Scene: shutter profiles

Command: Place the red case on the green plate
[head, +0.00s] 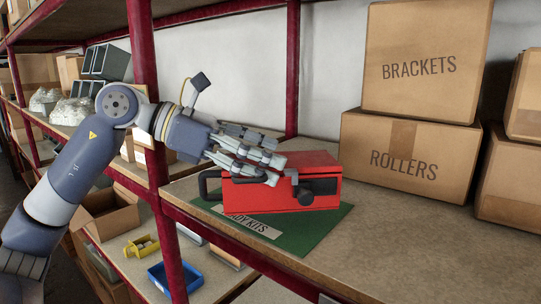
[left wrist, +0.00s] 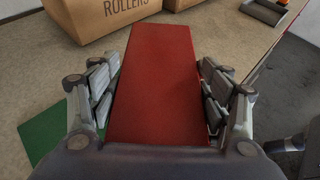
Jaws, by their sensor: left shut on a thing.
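The red case (head: 310,189) stands on the green plate (head: 321,228) on the shelf in the head view. The plate's label, partly covered by the case, ends in "KITS". My left gripper (head: 272,170) reaches in from the left and is shut on the case near its top. In the left wrist view the case's red top (left wrist: 155,85) fills the middle, with the fingers of my left gripper (left wrist: 158,98) on both sides. The green plate (left wrist: 42,134) shows at the left there. Whether the case's underside touches the plate is hard to tell. My right gripper is not in view.
Cardboard boxes marked "ROLLERS" (head: 405,160) and "BRACKETS" (head: 425,60) are stacked behind the case. A dark red rack post (head: 146,100) stands beside my left arm. The shelf at the right front (head: 440,255) is clear. Yellow (head: 141,245) and blue (head: 174,276) bins sit lower down.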

